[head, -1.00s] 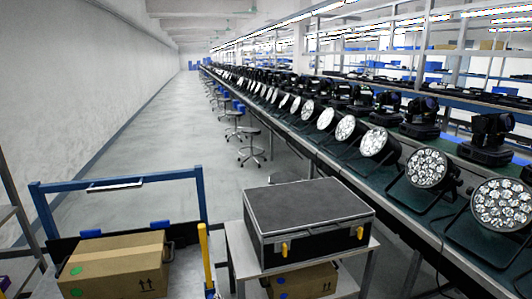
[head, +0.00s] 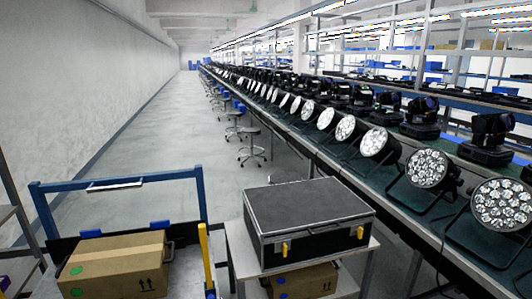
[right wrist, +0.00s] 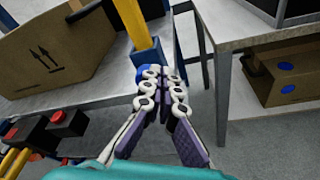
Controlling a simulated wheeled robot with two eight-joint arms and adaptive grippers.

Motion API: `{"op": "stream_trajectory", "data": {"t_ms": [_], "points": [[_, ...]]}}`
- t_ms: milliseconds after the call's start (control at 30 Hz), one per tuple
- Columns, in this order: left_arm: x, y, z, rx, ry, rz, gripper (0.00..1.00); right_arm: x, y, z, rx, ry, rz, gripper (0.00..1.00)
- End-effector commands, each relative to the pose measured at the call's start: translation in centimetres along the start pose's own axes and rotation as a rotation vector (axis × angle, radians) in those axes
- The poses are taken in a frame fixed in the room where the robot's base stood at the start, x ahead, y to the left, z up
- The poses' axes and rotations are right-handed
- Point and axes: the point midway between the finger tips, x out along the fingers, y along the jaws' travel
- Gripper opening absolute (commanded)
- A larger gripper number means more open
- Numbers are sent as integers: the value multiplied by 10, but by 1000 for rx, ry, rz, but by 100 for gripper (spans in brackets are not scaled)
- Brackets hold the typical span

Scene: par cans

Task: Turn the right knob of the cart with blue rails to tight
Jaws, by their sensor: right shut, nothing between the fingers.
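The cart with blue rails (head: 120,183) stands at the lower left of the head view and carries a cardboard box (head: 115,266). A yellow post (head: 205,257) rises at its right side. In the right wrist view the yellow post (right wrist: 133,22) enters a blue socket (right wrist: 149,55). A blue rounded part (right wrist: 141,72), perhaps the right knob, shows just below the socket, partly hidden by my fingers. My right gripper (right wrist: 161,72) is shut and empty, its tips at or close to this part; I cannot tell whether they touch. My left gripper is not seen.
A table with a black case (head: 308,213) stands right of the cart, with another box (right wrist: 283,83) on its lower shelf. Red-capped parts (right wrist: 67,122) show at the lower left of the wrist view. A long bench with stage lights (head: 428,168) runs along the right.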

Motion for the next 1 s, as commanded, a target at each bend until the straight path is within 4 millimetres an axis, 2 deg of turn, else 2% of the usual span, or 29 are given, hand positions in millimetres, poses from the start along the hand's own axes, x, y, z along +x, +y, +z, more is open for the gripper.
{"op": "stream_trajectory", "data": {"t_ms": [100,300,567,600,700,767,800,867,1000], "points": [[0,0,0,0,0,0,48,-15,0,-4,-1,0,0,0],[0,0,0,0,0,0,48,-34,0,-8,-1,0,1,0],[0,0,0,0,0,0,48,-37,0,-9,0,0,0,0],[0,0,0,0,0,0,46,-37,0,-9,0,0,0,0],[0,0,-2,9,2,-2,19,-37,0,-6,8,0,-3,0],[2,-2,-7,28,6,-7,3,-37,0,1,28,1,-10,0],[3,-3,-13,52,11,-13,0,-37,0,8,51,2,-19,0],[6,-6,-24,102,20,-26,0,-38,-1,22,99,6,-38,0],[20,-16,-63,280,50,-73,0,-46,-5,71,274,11,-100,0]]}}
